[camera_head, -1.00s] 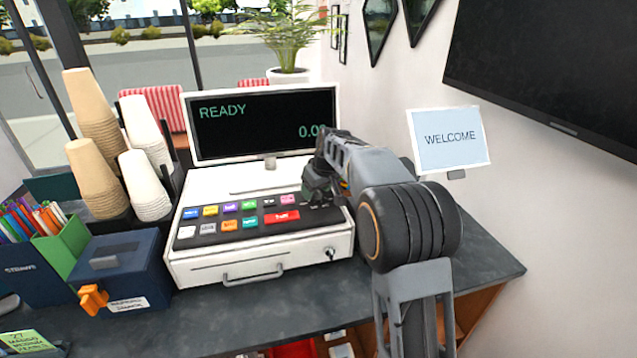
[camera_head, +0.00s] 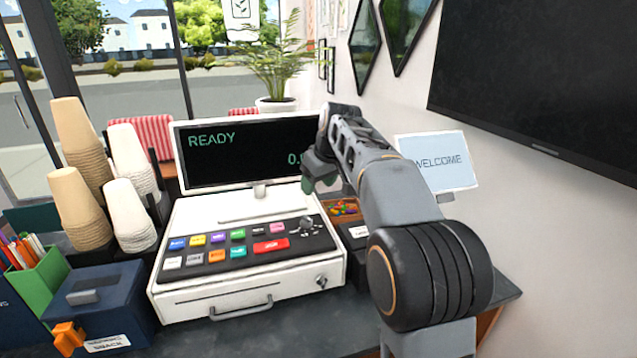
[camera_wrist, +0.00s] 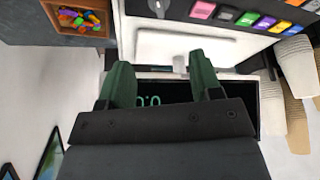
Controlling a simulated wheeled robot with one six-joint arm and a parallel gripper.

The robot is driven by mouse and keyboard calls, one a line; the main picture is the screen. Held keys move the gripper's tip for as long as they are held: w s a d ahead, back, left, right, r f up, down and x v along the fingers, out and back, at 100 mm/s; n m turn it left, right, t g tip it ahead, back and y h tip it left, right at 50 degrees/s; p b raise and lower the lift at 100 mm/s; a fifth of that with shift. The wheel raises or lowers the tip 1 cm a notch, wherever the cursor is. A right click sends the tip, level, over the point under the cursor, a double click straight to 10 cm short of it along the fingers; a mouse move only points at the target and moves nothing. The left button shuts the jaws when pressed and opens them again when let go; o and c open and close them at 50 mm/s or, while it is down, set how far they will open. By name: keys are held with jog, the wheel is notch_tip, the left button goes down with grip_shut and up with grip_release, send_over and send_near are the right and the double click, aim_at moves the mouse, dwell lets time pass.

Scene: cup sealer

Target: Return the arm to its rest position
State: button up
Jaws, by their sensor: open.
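My gripper (camera_head: 314,182) is raised in front of the right part of the cash register's screen (camera_head: 235,158), above the right side of the white register (camera_head: 190,300). In the wrist view my gripper (camera_wrist: 162,88) shows two green fingers spread apart with nothing between them. The dark screen (camera_wrist: 180,95) lies beyond the fingers and reads partly "0.0". The gripper is apart from the register keys (camera_head: 237,236).
Stacked paper cups (camera_head: 75,205) stand left of the register, with a blue box (camera_head: 95,300) and a green straw holder (camera_head: 42,285) in front. A small wooden tray of colourful pieces (camera_wrist: 80,18) sits right of the register. A wall screen (camera_head: 540,80) hangs at right.

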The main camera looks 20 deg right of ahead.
dwell(0.4)
jog(key=f+m, duration=0.1)
jog(key=f, duration=0.1)
jog(key=s+f+m, duration=0.1)
jog(key=f, duration=0.1)
jog(key=s+f+m, duration=0.1)
jog(key=f, duration=0.1)
jog(key=shift+s+d+f+g+h, duration=0.15)
jog(key=shift+s+d+g+h, duration=0.1)
jog(key=shift+d+g+h, duration=0.05)
jog(key=s+a+f, duration=0.1)
jog(key=s+f, duration=0.3)
jog(key=s, duration=0.8)
jog(key=s+a+f+m+h, duration=0.1)
jog(key=s+f, duration=0.3)
jog(key=s, duration=0.8)
jog(key=shift+a+m+t, duration=0.25)
jog(key=shift+m+t, duration=0.05)
jog(key=shift+t, duration=0.1)
jog(key=shift+c, duration=0.4)
